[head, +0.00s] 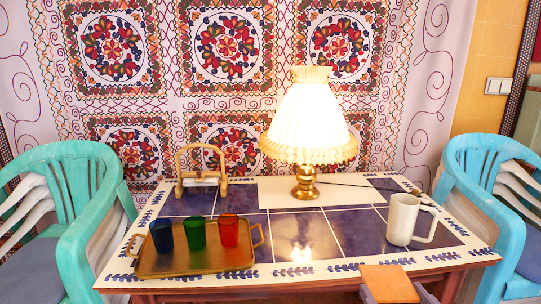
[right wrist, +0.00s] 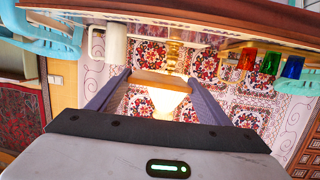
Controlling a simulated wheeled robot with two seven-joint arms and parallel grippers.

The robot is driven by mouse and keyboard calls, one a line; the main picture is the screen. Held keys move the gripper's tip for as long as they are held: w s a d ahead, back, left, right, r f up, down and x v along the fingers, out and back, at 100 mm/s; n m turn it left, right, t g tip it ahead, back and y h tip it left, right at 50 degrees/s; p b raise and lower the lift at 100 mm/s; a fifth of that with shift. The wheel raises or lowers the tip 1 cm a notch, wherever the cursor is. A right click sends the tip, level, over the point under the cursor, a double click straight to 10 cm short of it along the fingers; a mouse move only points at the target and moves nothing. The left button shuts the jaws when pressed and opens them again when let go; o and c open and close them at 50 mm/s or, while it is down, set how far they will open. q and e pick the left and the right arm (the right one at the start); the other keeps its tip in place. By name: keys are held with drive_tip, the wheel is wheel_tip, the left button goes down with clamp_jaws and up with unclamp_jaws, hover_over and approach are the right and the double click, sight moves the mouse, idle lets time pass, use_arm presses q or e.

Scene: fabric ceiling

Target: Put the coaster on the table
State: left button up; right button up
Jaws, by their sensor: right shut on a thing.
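The coaster (head: 390,284) is a flat, orange-brown square at the bottom of the head view, in front of the table's near edge. My right gripper (head: 397,293) is shut on it, with a finger at each side. In the right wrist view the coaster (right wrist: 160,77) shows as a thin tan strip between the fingertips of my right gripper (right wrist: 158,82). The table (head: 305,236) has dark blue tiles and a white border with blue leaves. The coaster appears apart from the tabletop. My left gripper is not in view.
A white mug (head: 402,218) stands at the table's right. A lit lamp (head: 305,190) and a wooden holder (head: 201,170) are at the back. A tray (head: 165,264) with blue, green and red cups is at the left. The front middle is clear. Turquoise chairs flank the table.

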drive_tip(key=s, duration=0.2)
drive_tip(key=s+a, duration=0.2)
drive_tip(key=s, duration=0.1)
drive_tip(key=shift+s+r, duration=0.3)
drive_tip(key=shift+a, duration=0.1)
drive_tip(key=a+r+n+g+y, duration=0.2)
drive_tip(key=a+n+g+y, duration=0.6)
drive_tip(key=a, duration=1)
drive_tip(key=shift+n+g+y, duration=0.3)
drive_tip(key=shift+n+y, duration=2.1)
drive_tip(key=shift+y, duration=0.7)
